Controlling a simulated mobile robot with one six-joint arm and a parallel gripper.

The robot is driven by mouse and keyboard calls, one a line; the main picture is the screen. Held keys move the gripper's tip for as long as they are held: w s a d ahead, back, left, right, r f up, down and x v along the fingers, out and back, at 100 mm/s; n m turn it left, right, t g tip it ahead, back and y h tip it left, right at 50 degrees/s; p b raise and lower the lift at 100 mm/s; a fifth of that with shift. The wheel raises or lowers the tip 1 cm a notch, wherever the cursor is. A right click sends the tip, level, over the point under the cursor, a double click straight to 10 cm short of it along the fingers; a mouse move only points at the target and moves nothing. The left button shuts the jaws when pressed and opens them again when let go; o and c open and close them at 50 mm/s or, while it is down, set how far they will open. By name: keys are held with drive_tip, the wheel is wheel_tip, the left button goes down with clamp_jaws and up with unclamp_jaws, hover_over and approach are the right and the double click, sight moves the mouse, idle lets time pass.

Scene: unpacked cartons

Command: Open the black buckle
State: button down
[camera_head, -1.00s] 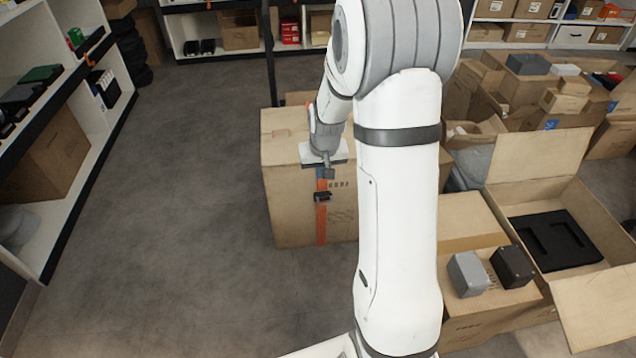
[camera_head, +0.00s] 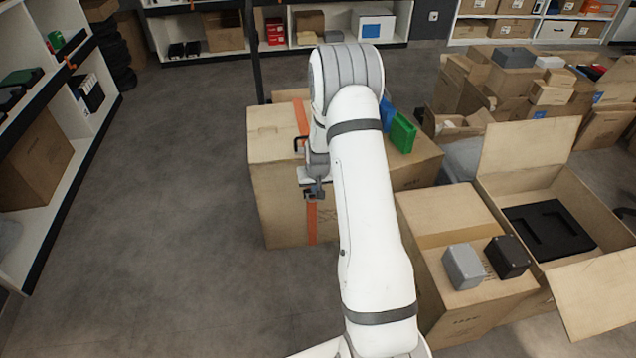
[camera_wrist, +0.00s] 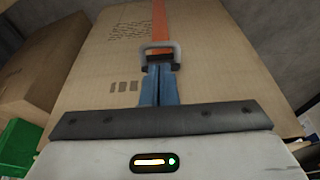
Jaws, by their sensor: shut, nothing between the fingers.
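The black buckle sits on an orange strap (camera_head: 311,222) that runs over the top and down the front of a large carton (camera_head: 276,215). In the wrist view the buckle (camera_wrist: 160,54) shows as a dark grey-edged frame on the strap (camera_wrist: 160,18), just beyond my blue fingertips. My gripper (camera_head: 315,192) is at the carton's front face, shut and empty, and its closed fingers (camera_wrist: 160,74) point at the buckle's lower edge. I cannot tell whether they touch it. In the head view my gripper largely hides the buckle.
A carton with grey (camera_head: 463,266) and black boxes (camera_head: 507,257) stands at the right, beside an open carton (camera_head: 489,187). The floor at left is clear.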

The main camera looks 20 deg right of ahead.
sight(315, 200)
drive_tip(key=shift+f+b, duration=0.45)
drive_tip(key=shift+f, duration=1.3)
drive_tip(key=shift+a+f+b, duration=0.1)
drive_tip(key=shift+f+b, duration=0.25)
drive_tip(key=shift+b, duration=0.8)
drive_tip(key=shift+s+r+t, duration=0.1)
drive_tip(key=shift+t, duration=0.2)
drive_tip(key=shift+s+f+b, duration=0.15)
drive_tip(key=shift+f+b, duration=0.05)
drive_tip(key=shift+b, duration=0.95)
